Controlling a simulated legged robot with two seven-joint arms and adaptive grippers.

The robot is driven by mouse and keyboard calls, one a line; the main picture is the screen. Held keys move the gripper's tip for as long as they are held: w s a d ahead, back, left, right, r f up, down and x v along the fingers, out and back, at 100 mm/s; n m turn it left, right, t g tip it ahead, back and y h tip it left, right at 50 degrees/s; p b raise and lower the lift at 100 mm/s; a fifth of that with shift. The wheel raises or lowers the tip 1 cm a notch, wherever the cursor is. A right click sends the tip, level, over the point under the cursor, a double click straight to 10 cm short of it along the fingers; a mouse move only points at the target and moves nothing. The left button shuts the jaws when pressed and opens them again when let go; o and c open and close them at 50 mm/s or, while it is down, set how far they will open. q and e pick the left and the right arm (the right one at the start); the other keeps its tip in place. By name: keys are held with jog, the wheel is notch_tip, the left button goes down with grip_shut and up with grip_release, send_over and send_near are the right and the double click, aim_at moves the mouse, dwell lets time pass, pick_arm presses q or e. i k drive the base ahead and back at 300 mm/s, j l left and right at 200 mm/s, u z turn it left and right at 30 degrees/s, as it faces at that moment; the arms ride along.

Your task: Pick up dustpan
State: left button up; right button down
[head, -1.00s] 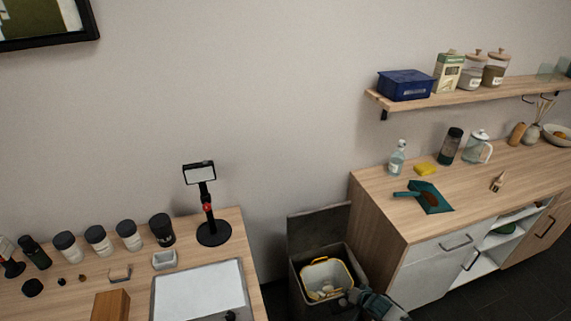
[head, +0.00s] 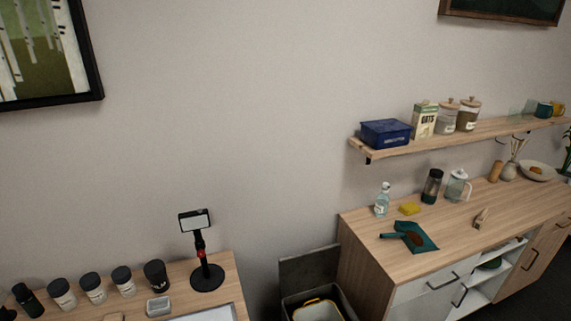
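A teal dustpan (head: 418,238) lies flat on the wooden top of the right cabinet, near its left front corner. Its handle points left, and a brown patch, perhaps a brush or debris, shows on its pan. Neither of my grippers shows in the head view now.
The right cabinet top (head: 370,262) also holds a soap bottle (head: 382,202), a yellow sponge (head: 410,208), a brush (head: 481,217), a dark jar (head: 432,186) and a glass pitcher (head: 457,186). A shelf (head: 400,150) hangs above. An open bin (head: 318,308) stands between cabinet and left counter.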

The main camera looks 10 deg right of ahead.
aim_at(418, 241)
jog(key=z, duration=1.45)
jog(key=i+u, duration=0.1)
jog(key=u, duration=0.8)
jog(key=i+l+u, duration=0.15)
jog(key=l+u, duration=0.65)
jog(key=l, duration=0.2)
jog(key=l+u, duration=0.35)
jog(key=l, duration=0.25)
